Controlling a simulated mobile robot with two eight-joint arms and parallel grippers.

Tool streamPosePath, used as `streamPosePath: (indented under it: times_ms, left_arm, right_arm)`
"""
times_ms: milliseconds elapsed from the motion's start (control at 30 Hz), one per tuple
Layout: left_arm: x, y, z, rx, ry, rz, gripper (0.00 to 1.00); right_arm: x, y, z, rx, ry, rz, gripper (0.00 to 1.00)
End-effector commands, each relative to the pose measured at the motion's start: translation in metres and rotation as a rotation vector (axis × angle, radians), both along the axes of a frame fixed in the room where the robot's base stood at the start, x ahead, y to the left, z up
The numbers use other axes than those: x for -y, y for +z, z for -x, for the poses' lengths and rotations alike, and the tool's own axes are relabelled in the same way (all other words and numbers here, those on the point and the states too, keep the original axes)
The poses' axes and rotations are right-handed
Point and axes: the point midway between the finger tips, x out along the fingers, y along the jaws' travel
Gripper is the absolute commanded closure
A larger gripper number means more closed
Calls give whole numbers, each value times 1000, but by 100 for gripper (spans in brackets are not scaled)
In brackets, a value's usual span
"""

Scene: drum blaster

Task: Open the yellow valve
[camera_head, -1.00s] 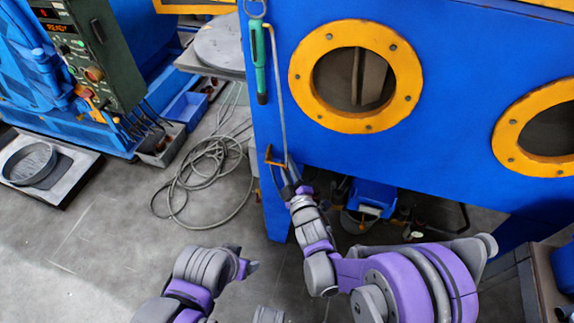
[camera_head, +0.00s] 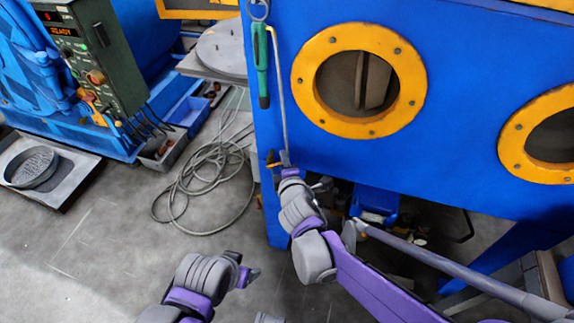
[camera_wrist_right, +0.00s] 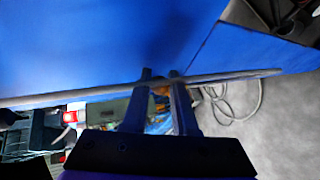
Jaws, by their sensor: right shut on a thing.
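The yellow valve (camera_head: 273,165) is a small yellow handle at the lower end of a thin grey pipe on the blue cabinet's left front edge. In the head view my right gripper (camera_head: 285,160) is at this handle and partly hides it. The right wrist view shows the two dark fingers of this gripper (camera_wrist_right: 163,90) close together, with a bit of the yellow handle (camera_wrist_right: 160,94) between them and the grey pipe (camera_wrist_right: 225,77) crossing there. My left gripper (camera_head: 248,276) hangs over the floor, away from the valve; its finger opening is unclear.
The blue cabinet (camera_head: 350,165) has round yellow-rimmed ports. A green-handled tool (camera_head: 262,65) hangs beside the pipe. A coiled grey hose (camera_head: 205,180) lies on the floor left of the cabinet. A dark control box (camera_head: 95,50) stands at upper left.

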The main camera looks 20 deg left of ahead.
Motion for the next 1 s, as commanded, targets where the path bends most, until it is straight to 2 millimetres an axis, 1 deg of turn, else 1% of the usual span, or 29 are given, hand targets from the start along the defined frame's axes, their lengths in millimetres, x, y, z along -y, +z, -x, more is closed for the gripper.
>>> streamPosePath:
  times_ms: [33,233,600,800,1000]
  left_arm:
    - [0,4,0,1,0,0,26]
    - [0,18,2,6,0,0,26]
    - [0,40,4,14,0,0,26]
    - [0,46,4,16,0,0,26]
    - [0,50,4,17,0,0,26]
  right_arm:
    - [-3,5,1,-2,1,43,100]
    - [-12,15,0,-7,2,232,100]
    - [-30,23,-1,-17,2,562,100]
    - [-37,24,-1,-23,2,693,100]
    - [-42,24,-1,-25,1,778,100]
